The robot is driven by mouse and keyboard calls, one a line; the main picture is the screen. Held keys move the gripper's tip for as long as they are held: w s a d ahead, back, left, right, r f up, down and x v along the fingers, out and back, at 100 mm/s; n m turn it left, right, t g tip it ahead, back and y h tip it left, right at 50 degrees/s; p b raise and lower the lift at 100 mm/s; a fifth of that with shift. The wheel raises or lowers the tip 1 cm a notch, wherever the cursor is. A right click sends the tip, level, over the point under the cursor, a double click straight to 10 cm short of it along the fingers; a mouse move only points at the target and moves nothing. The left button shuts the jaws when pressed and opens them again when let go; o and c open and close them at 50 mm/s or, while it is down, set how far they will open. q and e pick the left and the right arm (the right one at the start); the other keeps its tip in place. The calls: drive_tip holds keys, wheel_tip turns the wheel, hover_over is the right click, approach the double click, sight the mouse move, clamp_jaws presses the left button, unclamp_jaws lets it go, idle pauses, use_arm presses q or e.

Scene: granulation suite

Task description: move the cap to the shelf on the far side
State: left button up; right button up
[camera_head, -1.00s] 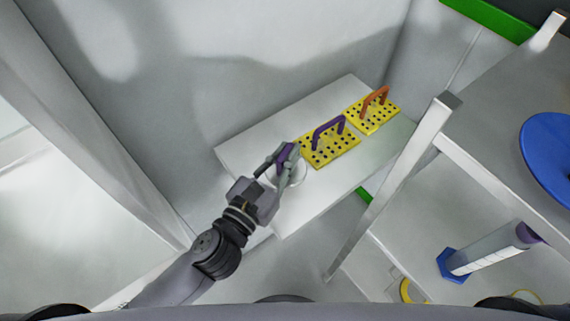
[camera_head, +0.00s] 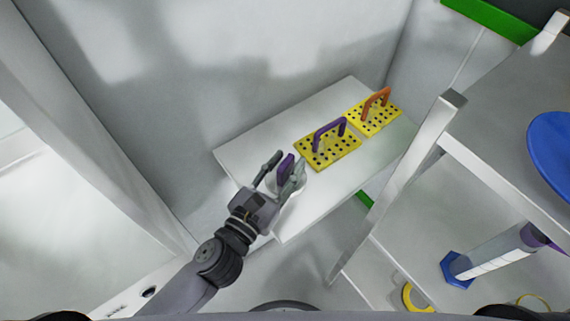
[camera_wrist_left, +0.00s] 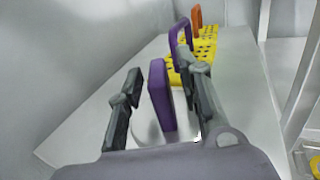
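The cap is a white round disc with an upright purple grip (camera_head: 285,167). It rests on the white shelf (camera_head: 251,145), near its near-left end. In the left wrist view the cap's purple grip (camera_wrist_left: 161,95) stands between my fingers, with the white disc beneath it. My left gripper (camera_head: 285,164) is open around the grip, one finger on each side. In the left wrist view gaps show on both sides of the grip. The gripper hides part of the disc. My right gripper is not in view.
Two yellow perforated plates lie further along the shelf, one with a purple handle (camera_head: 329,133), one with an orange handle (camera_head: 376,101). A pale post (camera_head: 405,175) rises at right. Beyond it are a blue round object (camera_head: 552,152) and a clear cylinder with a blue base (camera_head: 457,270).

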use_arm(q)
drive_tip(key=shift+r, duration=0.15)
drive_tip(key=b+v, duration=0.4)
drive_tip(key=v, duration=0.8)
idle(0.3)
